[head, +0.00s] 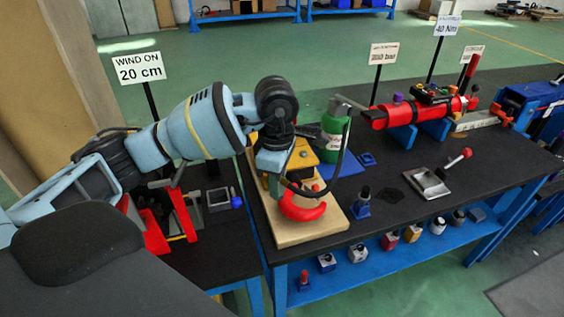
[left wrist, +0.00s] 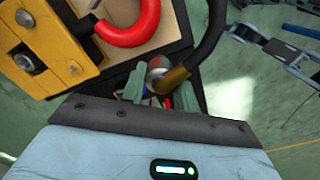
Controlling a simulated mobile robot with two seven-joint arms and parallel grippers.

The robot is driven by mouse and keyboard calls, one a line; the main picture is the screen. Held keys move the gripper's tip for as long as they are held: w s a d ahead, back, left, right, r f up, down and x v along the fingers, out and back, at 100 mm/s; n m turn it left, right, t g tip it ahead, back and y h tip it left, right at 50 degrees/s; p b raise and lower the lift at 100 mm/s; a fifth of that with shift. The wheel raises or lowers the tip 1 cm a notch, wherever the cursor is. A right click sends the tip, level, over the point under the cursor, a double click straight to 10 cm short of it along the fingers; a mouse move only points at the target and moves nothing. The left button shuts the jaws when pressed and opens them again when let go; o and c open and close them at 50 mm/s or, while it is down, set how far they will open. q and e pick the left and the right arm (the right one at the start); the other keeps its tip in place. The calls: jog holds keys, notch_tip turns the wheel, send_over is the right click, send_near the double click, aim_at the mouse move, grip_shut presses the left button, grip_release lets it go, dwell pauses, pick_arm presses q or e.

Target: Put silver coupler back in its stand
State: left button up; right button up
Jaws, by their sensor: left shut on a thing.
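My left gripper (left wrist: 157,88) is shut on the silver coupler (left wrist: 157,67), which shows as a small shiny round piece at the fingertips, partly hidden. A brass-coloured hose end (left wrist: 173,81) meets it, with a black hose running off up and right. In the head view the left gripper (head: 274,182) points down behind the red hook, and the coupler is hidden there. The black hose (head: 341,160) loops from the green bottle (head: 335,130) down to the gripper. A small blue stand (head: 361,209) with a dark top is right of the board; I cannot tell whether it is the coupler's.
A wooden board (head: 333,224) carries a red hook (head: 303,207) and a yellow block (head: 303,156) close to the gripper. A grey plate with a red-knobbed lever (head: 430,183) lies right. A red cylinder (head: 413,110) lies behind. The dark tabletop is clear at front right.

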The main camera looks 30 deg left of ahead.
pick_arm(q)
jog(key=s+d+f+m, duration=0.1)
jog(key=s+d+m, duration=0.4)
jog(key=d+m, duration=0.5)
jog(key=s+d+f+m, duration=0.2)
jog(key=s+d+m, duration=0.2)
jog(key=d+m, duration=0.6)
jog(key=shift+s+m, duration=0.4)
jog(key=shift+m, duration=0.1)
